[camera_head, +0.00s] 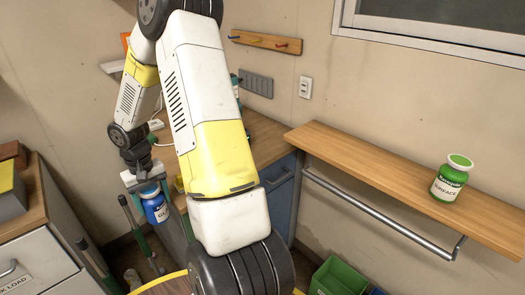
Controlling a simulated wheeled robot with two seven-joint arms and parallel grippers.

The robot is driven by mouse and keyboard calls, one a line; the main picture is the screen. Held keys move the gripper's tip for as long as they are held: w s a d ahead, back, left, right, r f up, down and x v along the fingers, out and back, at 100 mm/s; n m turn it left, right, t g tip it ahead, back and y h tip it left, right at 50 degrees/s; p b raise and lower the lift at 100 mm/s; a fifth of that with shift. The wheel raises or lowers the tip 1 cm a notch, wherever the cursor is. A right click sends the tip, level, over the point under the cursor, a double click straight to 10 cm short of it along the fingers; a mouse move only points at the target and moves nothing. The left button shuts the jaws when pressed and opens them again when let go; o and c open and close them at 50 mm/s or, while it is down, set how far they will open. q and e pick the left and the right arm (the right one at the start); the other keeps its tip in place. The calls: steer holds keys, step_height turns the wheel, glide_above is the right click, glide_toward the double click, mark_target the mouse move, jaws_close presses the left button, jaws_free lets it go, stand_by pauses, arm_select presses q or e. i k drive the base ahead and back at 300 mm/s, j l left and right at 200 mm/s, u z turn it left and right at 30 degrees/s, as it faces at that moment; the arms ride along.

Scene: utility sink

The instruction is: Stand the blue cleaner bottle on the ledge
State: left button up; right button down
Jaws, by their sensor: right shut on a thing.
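The blue cleaner bottle (156,208), with a white label, hangs upright below my right gripper (148,187) at the left of the head view. My right gripper is shut on the bottle near its top; the fingers are small and partly hidden. The wooden ledge (390,172) runs along the wall on the right, well apart from the bottle, with my right arm between them in the picture. My left gripper is not in view.
A green bottle (449,180) stands on the ledge towards its right end. A metal rail (380,213) runs below the ledge. A drawer cabinet (40,240) is at left. The ledge's left part is clear.

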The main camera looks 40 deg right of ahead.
mark_target(471, 208)
steer(key=j+z, duration=0.3)
steer(key=k+j+z, duration=0.1)
steer(key=j+z, duration=0.25)
steer(key=l+z, duration=0.15)
steer(key=z, duration=0.35)
steer(key=i+l+z, duration=0.1)
steer(key=z, duration=0.35)
steer(key=i+l+z, duration=0.1)
steer(key=z, duration=0.4)
steer(key=i+z, duration=0.2)
steer(key=z, duration=0.25)
steer(key=i+z, duration=0.1)
steer(key=z, duration=0.4)
